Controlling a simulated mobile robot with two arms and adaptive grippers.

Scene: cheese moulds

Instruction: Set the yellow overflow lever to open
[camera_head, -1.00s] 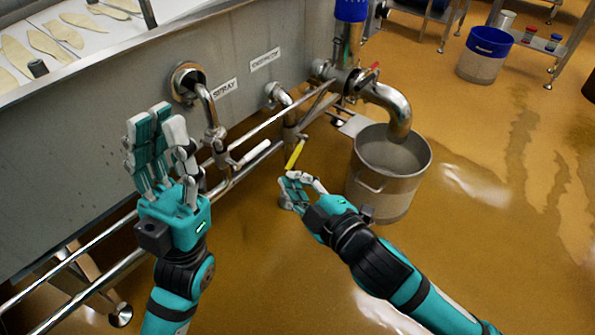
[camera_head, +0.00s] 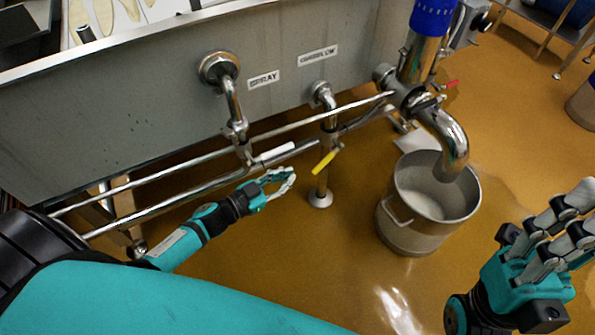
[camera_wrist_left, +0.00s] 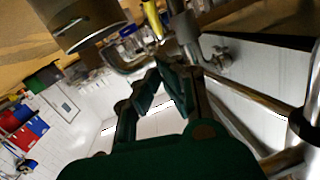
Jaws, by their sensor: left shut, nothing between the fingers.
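The yellow overflow lever (camera_head: 325,162) sits on the vertical pipe under the overflow label (camera_head: 318,56). Its handle slants down and to the left. It also shows at the top of the left wrist view (camera_wrist_left: 152,18). My left gripper (camera_head: 290,179) is shut and empty, just left of and below the lever's end, with a small gap in the picture. In the left wrist view my left gripper's fingers (camera_wrist_left: 157,82) point up towards the lever. My right gripper (camera_head: 570,220) is raised at the right edge, far from the lever; its fingertips are partly cut off.
A white-handled spray valve (camera_head: 275,154) is left of the lever. Rails (camera_head: 190,165) run along the steel vat (camera_head: 110,120). A steel bucket (camera_head: 405,238) stands right of the lever under a bent outlet pipe (camera_head: 450,145). The floor in front is clear.

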